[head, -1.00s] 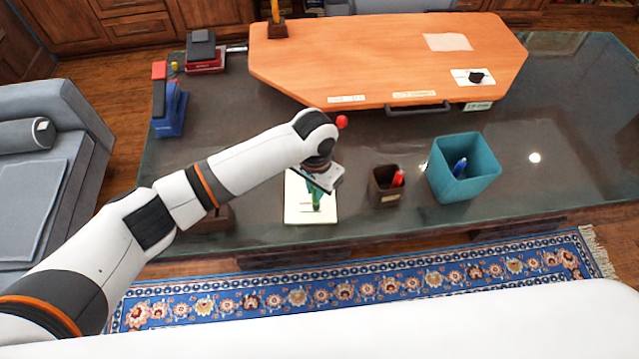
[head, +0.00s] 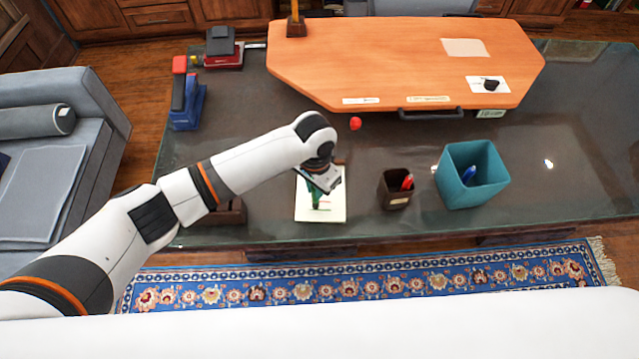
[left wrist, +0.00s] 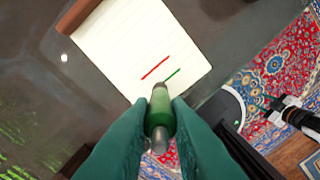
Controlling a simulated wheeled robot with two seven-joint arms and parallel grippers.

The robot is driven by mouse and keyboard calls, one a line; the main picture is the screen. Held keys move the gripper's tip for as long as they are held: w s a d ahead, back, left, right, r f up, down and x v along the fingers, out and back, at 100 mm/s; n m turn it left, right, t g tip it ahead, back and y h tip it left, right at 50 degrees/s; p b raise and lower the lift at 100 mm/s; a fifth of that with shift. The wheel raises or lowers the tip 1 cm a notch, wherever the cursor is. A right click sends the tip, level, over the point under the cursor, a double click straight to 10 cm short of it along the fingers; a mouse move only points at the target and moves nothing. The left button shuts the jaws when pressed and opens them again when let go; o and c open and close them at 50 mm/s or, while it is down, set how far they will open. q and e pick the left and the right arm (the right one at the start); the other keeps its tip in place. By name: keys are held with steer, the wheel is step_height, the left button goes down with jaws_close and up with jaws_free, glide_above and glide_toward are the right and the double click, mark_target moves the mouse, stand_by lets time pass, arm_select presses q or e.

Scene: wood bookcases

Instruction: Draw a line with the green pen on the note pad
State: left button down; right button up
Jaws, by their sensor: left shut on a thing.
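The note pad (head: 334,212) lies on the dark glass desk, white with a brown top strip. My left gripper (head: 318,188) is over it, shut on the green pen (head: 314,197), which points down at the page. In the left wrist view the gripper's fingers (left wrist: 158,128) close on the pen (left wrist: 160,103) from both sides. The pad (left wrist: 125,45) there bears a red line (left wrist: 156,68) and a short green line (left wrist: 172,75) beside it. The pen's tip is at the green line's near end; I cannot tell whether it touches the paper.
A brown pen cup (head: 395,190) with a red pen and a teal bin (head: 474,178) with a blue pen stand right of the pad. A red ball (head: 355,124) is behind it. The desk's right side is clear.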

arm_select(q)
steer(key=shift+a, duration=0.25)
steer(key=shift+a+f+p, duration=0.1)
steer(key=shift+a+p, duration=0.5)
step_height(320, 180, up, 8)
steer(key=p, duration=0.8)
steer(key=shift+p, duration=0.35)
